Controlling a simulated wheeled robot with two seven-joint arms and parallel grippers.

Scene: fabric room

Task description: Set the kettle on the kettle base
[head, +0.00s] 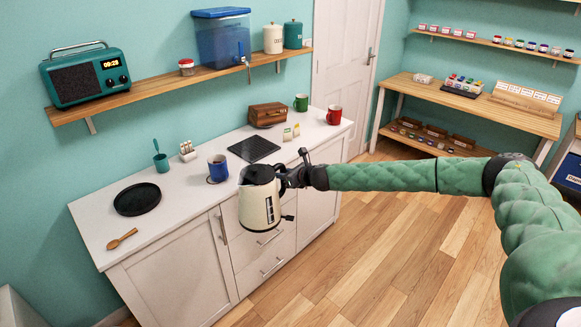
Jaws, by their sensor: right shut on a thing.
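The cream kettle (259,208) with a black lid and black lower parts is in the middle of the head view. My right gripper (284,179) is shut on the kettle at its right side, where the handle is; the fingers are partly hidden. The kettle hangs roughly upright in front of the white counter's drawers, apart from any surface. A round black disc with a raised rim (137,199) lies on the left part of the counter and may be the kettle base; I cannot tell for sure. It is empty. My left gripper is not in view.
On the white counter (190,199) are a blue mug (218,168), a teal cup (161,163), a wooden spoon (122,239), a black square mat (253,149), a wooden box (267,115) and two mugs. A wall shelf (180,80) overhangs the back. The counter between disc and blue mug is clear.

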